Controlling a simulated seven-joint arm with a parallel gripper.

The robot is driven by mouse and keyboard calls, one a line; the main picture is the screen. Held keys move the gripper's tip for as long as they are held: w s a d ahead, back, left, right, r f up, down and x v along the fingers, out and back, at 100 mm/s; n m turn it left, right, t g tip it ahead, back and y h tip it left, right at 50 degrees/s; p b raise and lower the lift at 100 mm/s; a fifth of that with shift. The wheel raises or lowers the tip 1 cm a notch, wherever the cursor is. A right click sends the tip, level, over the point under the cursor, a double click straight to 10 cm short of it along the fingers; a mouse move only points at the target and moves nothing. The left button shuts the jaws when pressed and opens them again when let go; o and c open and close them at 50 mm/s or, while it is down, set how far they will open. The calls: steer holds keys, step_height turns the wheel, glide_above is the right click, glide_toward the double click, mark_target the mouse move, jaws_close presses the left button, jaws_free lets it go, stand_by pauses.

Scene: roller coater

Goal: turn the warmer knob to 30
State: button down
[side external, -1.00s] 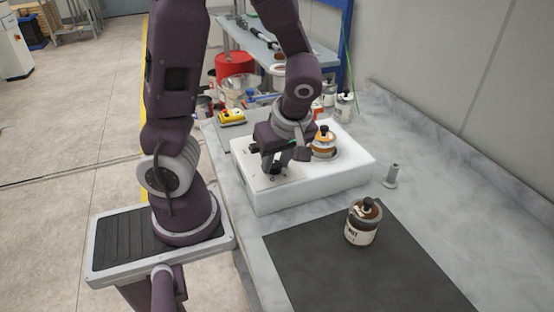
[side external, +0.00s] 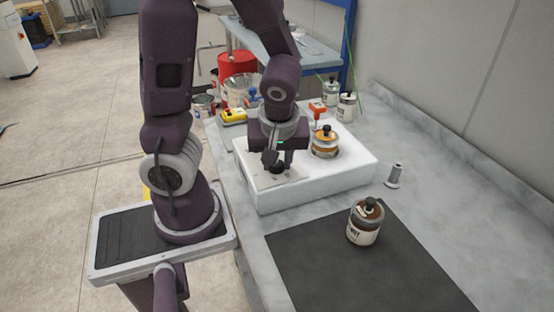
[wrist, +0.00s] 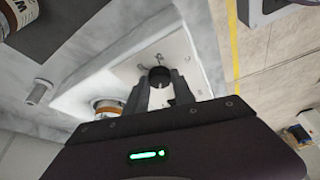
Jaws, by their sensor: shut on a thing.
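The warmer (side external: 315,188) is a white box on the grey marbled bench. Its dark round knob (wrist: 160,77) stands on a light panel (wrist: 184,48) on its top. My gripper (wrist: 157,82) is shut on the knob, with one finger on each side of it. In the side view my gripper (side external: 277,163) points down at the panel and hides most of the knob. The scale marks and the knob's pointer are too small to read. A jar with an orange band (side external: 325,143) sits in the warmer's round well.
A brown-and-white jar with a black-knobbed lid (side external: 365,222) stands on a dark mat (side external: 345,270). A small grey metal piece (side external: 395,175) stands right of the warmer. A yellow device (side external: 233,116), cans and a red bucket (side external: 238,66) are behind.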

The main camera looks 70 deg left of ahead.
steer(key=c, duration=1.1)
jaws_free()
steer(key=shift+o, duration=0.2)
steer(key=shift+r, duration=0.1)
steer(key=v, duration=0.7)
